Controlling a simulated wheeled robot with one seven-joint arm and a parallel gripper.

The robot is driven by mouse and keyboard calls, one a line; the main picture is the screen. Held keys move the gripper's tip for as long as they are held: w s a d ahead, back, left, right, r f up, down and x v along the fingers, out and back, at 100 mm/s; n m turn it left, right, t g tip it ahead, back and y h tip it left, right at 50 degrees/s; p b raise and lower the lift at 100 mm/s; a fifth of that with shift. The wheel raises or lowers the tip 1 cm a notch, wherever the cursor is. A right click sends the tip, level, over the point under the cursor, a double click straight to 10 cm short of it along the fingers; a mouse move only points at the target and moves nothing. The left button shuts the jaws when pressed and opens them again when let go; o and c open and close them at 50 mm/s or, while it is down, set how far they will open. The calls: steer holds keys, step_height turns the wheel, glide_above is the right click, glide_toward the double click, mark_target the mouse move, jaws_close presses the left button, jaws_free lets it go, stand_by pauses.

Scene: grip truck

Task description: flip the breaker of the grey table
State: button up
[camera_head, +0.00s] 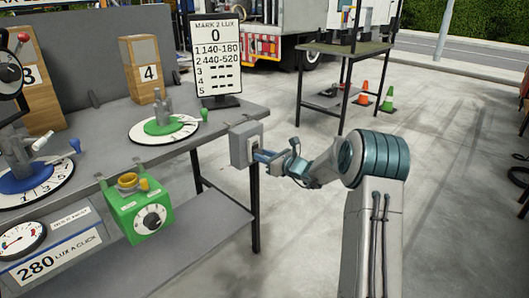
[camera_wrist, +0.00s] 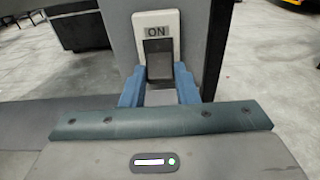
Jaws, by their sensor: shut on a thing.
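The breaker is a grey box (camera_head: 240,146) on the right end of the grey table (camera_head: 97,146). In the wrist view its pale plate (camera_wrist: 156,20) reads ON above a dark switch lever (camera_wrist: 158,47). My gripper (camera_head: 262,156) reaches the box from the right. In the wrist view the blue fingers of my gripper (camera_wrist: 159,78) stand on either side of the lever, shut on it.
A green dial (camera_head: 165,127), a sign (camera_head: 217,55) and a wooden block marked 4 (camera_head: 145,70) stand on the table. A green box (camera_head: 138,208) hangs at its front. Another table (camera_head: 345,48) and cones (camera_head: 388,98) stand behind.

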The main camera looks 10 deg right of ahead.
mark_target(257, 149)
steer(key=shift+r+g+h+p, duration=0.7)
steer(key=shift+r+g+p, duration=0.4)
steer(key=shift+p, duration=2.35)
steer(key=g+h+p, duration=0.1)
steer(key=p, duration=0.5)
steer(key=r+g+h+p, duration=0.1)
steer(key=p, duration=0.4)
steer(key=shift+w+r+g+p, duration=0.15)
steer(key=shift+r+g+p, duration=0.15)
steer(key=shift+p, duration=0.1)
steer(key=p, duration=0.3)
steer(key=g+h+p, duration=0.1)
steer(key=p, duration=0.3)
steer(key=r+g+p, duration=0.1)
steer(key=p, duration=0.3)
steer(key=shift+w+a+h, duration=0.25)
steer(key=shift+w+h, duration=0.05)
steer(key=shift+p, duration=0.65)
steer(key=g+h+p, duration=0.1)
steer(key=p, duration=0.2)
steer(key=shift+w+a+f, duration=0.1)
steer(key=shift+w, duration=0.05)
steer(key=shift+p, duration=0.3)
steer(key=o, duration=1)
steer(key=shift+f, duration=0.1)
